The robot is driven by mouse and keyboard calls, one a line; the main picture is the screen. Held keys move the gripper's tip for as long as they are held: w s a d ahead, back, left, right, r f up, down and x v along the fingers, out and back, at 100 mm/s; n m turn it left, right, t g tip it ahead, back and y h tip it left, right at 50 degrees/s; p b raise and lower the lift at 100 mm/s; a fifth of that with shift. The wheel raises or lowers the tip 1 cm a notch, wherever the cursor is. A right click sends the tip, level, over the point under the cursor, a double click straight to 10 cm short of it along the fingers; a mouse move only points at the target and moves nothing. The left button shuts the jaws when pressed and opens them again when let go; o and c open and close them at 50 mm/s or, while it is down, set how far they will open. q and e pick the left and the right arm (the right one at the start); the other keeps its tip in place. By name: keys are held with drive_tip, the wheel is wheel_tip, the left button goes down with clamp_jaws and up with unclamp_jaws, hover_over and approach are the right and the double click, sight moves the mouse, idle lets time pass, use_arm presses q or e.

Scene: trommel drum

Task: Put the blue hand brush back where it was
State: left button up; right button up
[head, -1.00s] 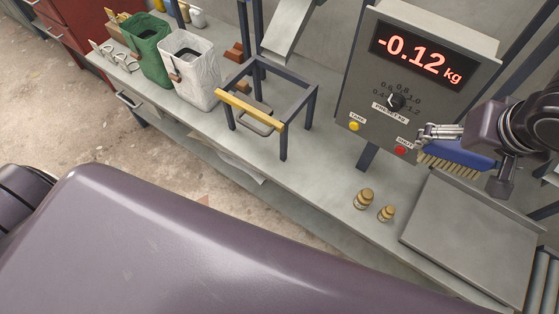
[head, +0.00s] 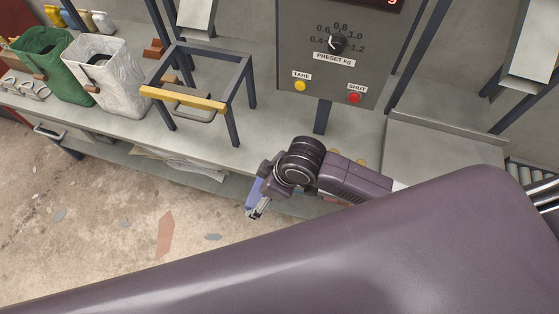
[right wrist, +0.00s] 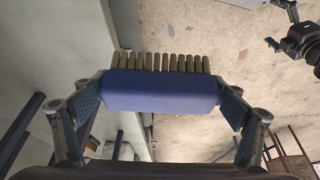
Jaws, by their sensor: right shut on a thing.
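The blue hand brush (right wrist: 160,92) spans between the two fingers of my right gripper (right wrist: 162,100) in the right wrist view, with its tan bristles pointing away from the wrist. The gripper is shut on it. In the head view, my right gripper (head: 257,208) is in front of the bench edge, above the floor, and only a small part of the brush (head: 252,194) shows beside it. At the upper right of the right wrist view, part of what looks like my left arm and gripper (right wrist: 276,25) shows; its jaw state is unclear.
The bench (head: 205,150) carries a green bag (head: 42,55), a white bag (head: 102,78) and a dark frame with a yellow bar (head: 183,100). The control box (head: 335,65) stands behind my right arm, with a flat grey plate (head: 440,145) to its right. Open floor (head: 110,225) lies in front.

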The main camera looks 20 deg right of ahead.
drive_tip(key=shift+s+a+f+n, duration=0.2)
drive_tip(key=shift+s+f, duration=0.1)
drive_tip(key=shift+f, duration=0.35)
drive_tip(key=shift+s+a+f+n, duration=0.1)
drive_tip(key=shift+s+f+n, duration=0.15)
drive_tip(key=shift+f, duration=0.35)
drive_tip(key=w+d, duration=0.3)
drive_tip(key=w, duration=0.1)
drive_tip(key=w+d, duration=0.3)
drive_tip(key=w, duration=0.2)
drive_tip(key=w+d, duration=0.3)
drive_tip(key=w, duration=0.1)
drive_tip(key=shift+w+d+p, duration=0.25)
drive_tip(key=shift+w+p, duration=0.05)
drive_tip(key=shift+w, duration=0.1)
drive_tip(key=shift+w+d+f, duration=0.15)
drive_tip(key=shift+w+f, duration=0.05)
drive_tip(key=shift+f, duration=0.7)
drive_tip(key=shift+w+d+f, duration=0.1)
drive_tip(key=shift+w+f, duration=0.05)
drive_tip(key=shift+f, duration=0.75)
drive_tip(key=o, duration=1.2)
drive_tip(key=shift+f, duration=0.15)
drive_tip(key=shift+v, duration=3.9)
drive_tip(key=shift+w, duration=0.1)
